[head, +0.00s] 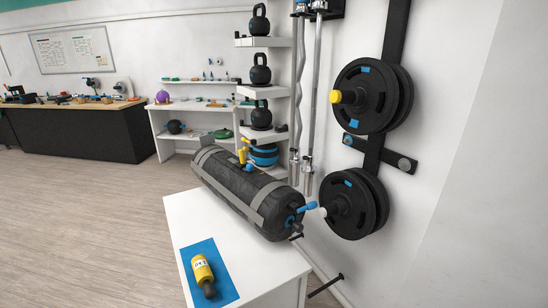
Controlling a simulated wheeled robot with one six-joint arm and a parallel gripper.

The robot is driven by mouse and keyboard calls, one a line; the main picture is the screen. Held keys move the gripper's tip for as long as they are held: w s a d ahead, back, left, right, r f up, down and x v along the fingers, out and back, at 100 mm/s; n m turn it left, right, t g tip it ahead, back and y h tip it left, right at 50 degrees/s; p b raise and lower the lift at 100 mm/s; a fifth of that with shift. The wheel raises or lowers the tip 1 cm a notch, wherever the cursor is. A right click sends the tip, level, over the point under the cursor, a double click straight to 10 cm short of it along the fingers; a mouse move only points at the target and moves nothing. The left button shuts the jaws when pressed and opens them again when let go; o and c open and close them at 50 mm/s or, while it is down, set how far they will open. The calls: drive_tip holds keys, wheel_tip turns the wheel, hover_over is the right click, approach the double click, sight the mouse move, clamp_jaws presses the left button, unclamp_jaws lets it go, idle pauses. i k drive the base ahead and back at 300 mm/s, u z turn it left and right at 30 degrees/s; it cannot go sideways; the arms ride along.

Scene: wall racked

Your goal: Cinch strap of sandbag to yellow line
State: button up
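The sandbag (230,188) is a dark grey cylinder lying on a white bench top (195,222). Lighter grey straps (272,196) go around it near both ends. A small yellow piece (243,152) stands up on or just behind the bag's upper side, with a blue bit below it. A blue piece (306,207) sticks out at the bag's near right end, close to a pale cylinder end at the lower plates. A yellow line on the strap cannot be made out at this size. My gripper is not in view.
A yellow labelled bottle-like object (202,271) lies on a blue mat (222,276) at the bench's front. Black weight plates (366,97) hang on the wall rack at right. Shelves with kettlebells (260,70) stand behind. The wooden floor (90,220) at left is clear.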

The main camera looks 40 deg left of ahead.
sight(249, 167)
drive_tip(key=u, duration=0.35)
drive_tip(key=i, duration=1.1)
drive_tip(key=u, duration=1.5)
drive_tip(key=i, duration=0.7)
drive_tip(key=u, duration=0.7)
